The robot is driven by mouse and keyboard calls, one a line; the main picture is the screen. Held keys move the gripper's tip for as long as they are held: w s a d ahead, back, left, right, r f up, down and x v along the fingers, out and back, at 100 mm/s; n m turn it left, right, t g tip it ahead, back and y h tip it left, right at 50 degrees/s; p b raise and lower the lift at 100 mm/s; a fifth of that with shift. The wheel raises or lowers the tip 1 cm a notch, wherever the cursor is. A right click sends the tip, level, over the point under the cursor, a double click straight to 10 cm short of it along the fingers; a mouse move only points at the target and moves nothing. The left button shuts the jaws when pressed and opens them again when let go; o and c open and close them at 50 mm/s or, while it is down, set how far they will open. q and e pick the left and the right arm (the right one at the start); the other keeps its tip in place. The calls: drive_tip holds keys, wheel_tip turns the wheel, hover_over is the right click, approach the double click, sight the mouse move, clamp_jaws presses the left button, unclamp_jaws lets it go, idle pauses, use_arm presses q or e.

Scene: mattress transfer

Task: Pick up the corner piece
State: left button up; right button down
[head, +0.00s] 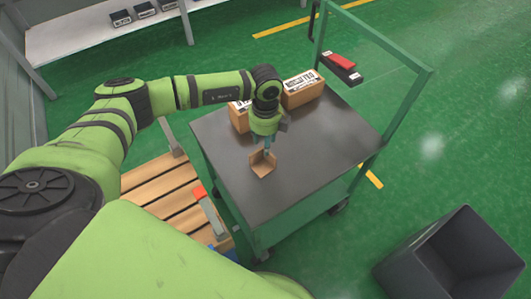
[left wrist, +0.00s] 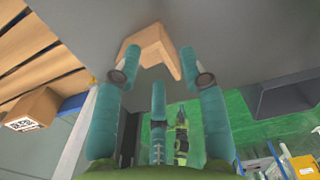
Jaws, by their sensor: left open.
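The corner piece (head: 262,170) is a small brown, L-shaped folded piece on the dark top of a green cart (head: 300,150). My left gripper (head: 264,153) points down directly over it, with its fingertips at or very near its upper edge. In the left wrist view the corner piece (left wrist: 152,45) lies just beyond and between the spread teal fingers of my left gripper (left wrist: 160,56). The gripper is open; whether a finger touches the piece I cannot tell. My right gripper is not in view.
Cardboard boxes (head: 303,90) stand at the cart's back edge, behind my left wrist. The cart's green handle frame (head: 405,100) rises at the right. A wooden pallet (head: 160,185) is left of the cart, and a dark bin (head: 450,260) stands at lower right. The cart's right half is clear.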

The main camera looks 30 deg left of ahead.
sight(266, 159)
use_arm(q)
drive_tip(key=shift+s+f, duration=0.1)
drive_tip(key=shift+f, duration=0.55)
wheel_tip(266, 159, down, 3)
drive_tip(key=shift+d+r, duration=0.1)
drive_tip(key=shift+f, duration=0.55)
clamp_jaws()
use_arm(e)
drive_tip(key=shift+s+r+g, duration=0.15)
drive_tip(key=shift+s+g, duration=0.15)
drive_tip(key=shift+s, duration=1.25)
